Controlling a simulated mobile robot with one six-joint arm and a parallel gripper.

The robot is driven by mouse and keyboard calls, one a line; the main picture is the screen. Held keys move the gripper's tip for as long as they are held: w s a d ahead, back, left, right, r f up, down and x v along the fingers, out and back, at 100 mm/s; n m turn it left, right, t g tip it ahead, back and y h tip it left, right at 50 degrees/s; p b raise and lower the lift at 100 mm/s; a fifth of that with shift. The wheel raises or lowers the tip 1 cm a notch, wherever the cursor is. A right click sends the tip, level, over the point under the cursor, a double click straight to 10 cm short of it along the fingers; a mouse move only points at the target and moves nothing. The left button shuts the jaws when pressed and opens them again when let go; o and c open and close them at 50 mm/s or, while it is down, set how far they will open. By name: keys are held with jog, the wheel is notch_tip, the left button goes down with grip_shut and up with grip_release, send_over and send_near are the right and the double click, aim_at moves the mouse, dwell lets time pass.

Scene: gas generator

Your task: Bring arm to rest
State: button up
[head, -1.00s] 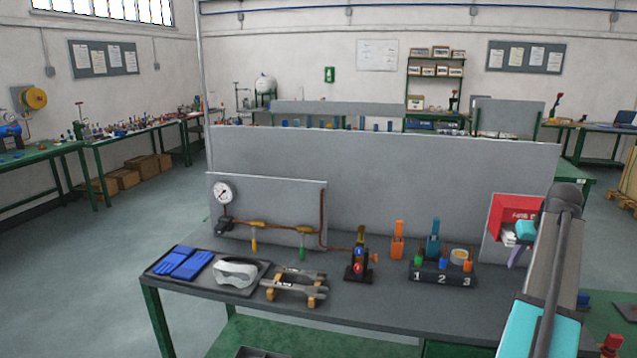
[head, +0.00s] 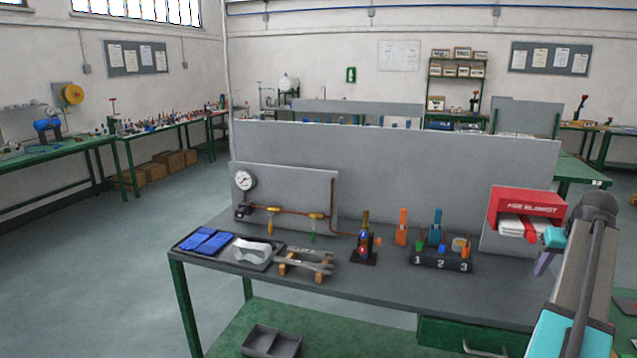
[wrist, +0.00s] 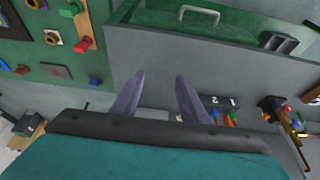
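My arm reaches up along the right side of the head view, to the right of the workbench (head: 400,290). My gripper shows in the wrist view (wrist: 160,78) with its two purple fingers apart and nothing visible between them.
The bench holds blue gloves (head: 207,241), goggles (head: 254,254), wrenches on a wooden rack (head: 308,263), a pressure gauge (head: 244,180) on a panel, and a numbered block (head: 441,260). A red fire blanket box (head: 527,203) is close to my arm. Open floor lies left.

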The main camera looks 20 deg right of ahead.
jog(key=w+a+f+n+g+y, duration=0.1)
jog(key=w+a+f, duration=0.4)
jog(key=a+f, duration=0.4)
jog(key=w+a+f+n+g+y, duration=0.15)
jog(key=w+a+f, duration=0.45)
jog(key=f, duration=0.6)
jog(key=a+f+g+y, duration=0.2)
jog(key=a+f, duration=1.6)
jog(key=a, duration=0.4)
jog(key=s+a+f+n+g, duration=0.1)
jog(key=s+a+f, duration=0.4)
jog(key=a+f, duration=0.3)
jog(key=s+a+f+n+g, duration=0.2)
jog(key=s+a+f, duration=0.35)
jog(key=a, duration=0.45)
jog(key=s+a+f+n+g+h, duration=0.1)
jog(key=s+a+f, duration=0.2)
jog(key=s+a, duration=0.2)
jog(key=s+a+f+n+g, duration=0.1)
jog(key=s+a+f, duration=0.3)
jog(key=s, duration=0.8)
jog(key=shift+a+h, duration=0.35)
jog(key=shift+a, duration=0.5)
